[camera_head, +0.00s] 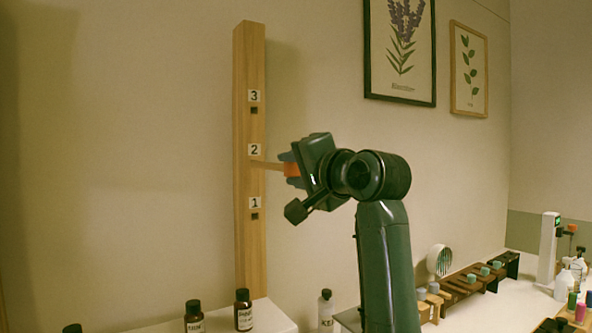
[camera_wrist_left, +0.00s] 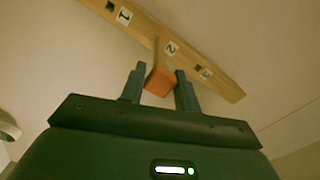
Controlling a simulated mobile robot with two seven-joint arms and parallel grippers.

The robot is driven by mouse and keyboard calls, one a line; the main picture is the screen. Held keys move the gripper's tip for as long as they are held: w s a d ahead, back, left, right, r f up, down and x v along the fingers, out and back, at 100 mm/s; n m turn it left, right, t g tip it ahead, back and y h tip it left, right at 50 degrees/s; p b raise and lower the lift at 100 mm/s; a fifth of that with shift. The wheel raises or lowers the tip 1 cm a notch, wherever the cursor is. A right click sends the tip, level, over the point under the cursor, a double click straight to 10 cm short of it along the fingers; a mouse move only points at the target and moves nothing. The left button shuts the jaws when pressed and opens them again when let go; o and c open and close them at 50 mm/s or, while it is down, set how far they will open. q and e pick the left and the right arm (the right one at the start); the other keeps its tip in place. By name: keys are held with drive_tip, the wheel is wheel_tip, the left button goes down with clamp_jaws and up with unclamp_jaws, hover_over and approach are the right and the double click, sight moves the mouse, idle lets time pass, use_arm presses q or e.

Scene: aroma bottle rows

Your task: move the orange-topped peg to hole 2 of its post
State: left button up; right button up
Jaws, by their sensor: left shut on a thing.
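The wooden post (camera_head: 249,190) stands upright against the wall, with labels 1, 2 and 3 from bottom to top. Holes 1 (camera_head: 254,216) and 3 (camera_head: 254,110) show as empty dark squares. My left gripper (camera_head: 288,168) is to the right of the post, level with label 2, and shut on the orange top of the peg (camera_head: 268,165). In the left wrist view the orange top (camera_wrist_left: 159,81) sits between both fingers (camera_wrist_left: 160,72). The pale shaft reaches the post by label 2 (camera_wrist_left: 170,47). Hole 2 is hidden at the shaft's tip; I cannot tell whether the tip is inside.
Brown bottles (camera_head: 243,310) stand on a white surface (camera_head: 272,316) below the post. A dark wooden rack (camera_head: 465,285) and a round brush-like thing (camera_head: 439,260) are at the lower right. Framed plant pictures (camera_head: 400,50) hang on the wall. The space left of the post is clear.

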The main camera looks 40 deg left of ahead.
use_arm(q)
drive_tip(key=shift+x, duration=1.6)
drive_tip(key=o, duration=1.1)
drive_tip(key=shift+c, duration=0.2)
drive_tip(key=shift+d+f, duration=0.1)
drive_tip(key=shift+d, duration=0.1)
drive_tip(key=b+v, duration=0.4)
drive_tip(key=v, duration=0.8)
drive_tip(key=shift+d, duration=0.35)
use_arm(e)
drive_tip(key=shift+w+a+r+n+t+y, duration=0.1)
drive_tip(key=shift+a+n+t+y, duration=0.1)
drive_tip(key=shift+a, duration=0.3)
drive_tip(key=shift+w+a+r+n+t+y, duration=0.1)
drive_tip(key=shift+a+n+y, duration=0.1)
drive_tip(key=shift+a, duration=0.3)
use_arm(q)
drive_tip(key=shift+s, duration=0.15)
use_arm(e)
drive_tip(key=shift+w, duration=0.15)
